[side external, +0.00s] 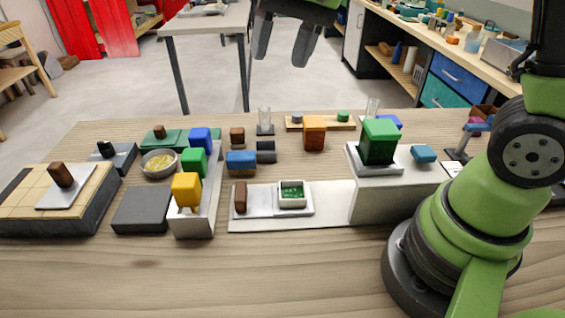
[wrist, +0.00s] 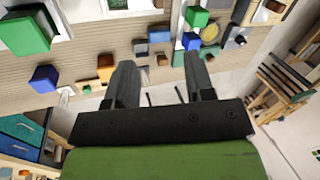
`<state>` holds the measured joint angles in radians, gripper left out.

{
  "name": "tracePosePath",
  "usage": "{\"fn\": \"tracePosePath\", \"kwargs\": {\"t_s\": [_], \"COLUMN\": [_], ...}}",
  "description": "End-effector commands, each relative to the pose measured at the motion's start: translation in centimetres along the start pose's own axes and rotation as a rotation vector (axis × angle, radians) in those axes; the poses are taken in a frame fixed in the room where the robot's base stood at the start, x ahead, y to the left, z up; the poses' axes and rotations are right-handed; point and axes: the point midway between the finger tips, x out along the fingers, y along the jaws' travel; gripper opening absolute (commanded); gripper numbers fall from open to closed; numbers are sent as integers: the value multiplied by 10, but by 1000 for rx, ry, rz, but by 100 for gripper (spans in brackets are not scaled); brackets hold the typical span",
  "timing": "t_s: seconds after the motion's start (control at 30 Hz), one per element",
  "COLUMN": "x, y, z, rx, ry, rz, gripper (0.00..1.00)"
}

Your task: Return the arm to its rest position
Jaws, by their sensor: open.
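My gripper (side external: 284,45) is at the top of the side external view, raised well above the table and beyond its far edge. Its two dark fingers are apart with nothing between them. In the wrist view my gripper (wrist: 157,75) also shows open and empty, with the table seen past the fingers. My green arm rises at the right of the side external view. The link between it and the gripper is out of frame.
The wooden table (side external: 300,275) holds several coloured blocks, including a green block (side external: 379,141), an orange block (side external: 314,133) and a yellow block (side external: 186,189). A glass tube (side external: 265,120) stands upright near the far edge. The air around the gripper looks clear.

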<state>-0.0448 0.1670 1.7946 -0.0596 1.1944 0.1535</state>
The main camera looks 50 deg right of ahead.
Motion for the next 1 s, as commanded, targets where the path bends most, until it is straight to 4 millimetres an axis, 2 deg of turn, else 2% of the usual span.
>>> {"fn": "tracePosePath", "kwargs": {"t_s": [0.03,0.2,0.33,0.5,0.7,1.0], "x": [-16,-46,-56,-56,-53,-53], "y": [7,35,57,78,87,87], "z": [12,50,79,103,112,112], "rx": [-26,-116,-180,-237,-261,-261], "ry": [45,189,295,395,436,435], "rz": [-24,-83,-120,-146,-155,-155], "gripper": [49,49,49,49,49,49]}}
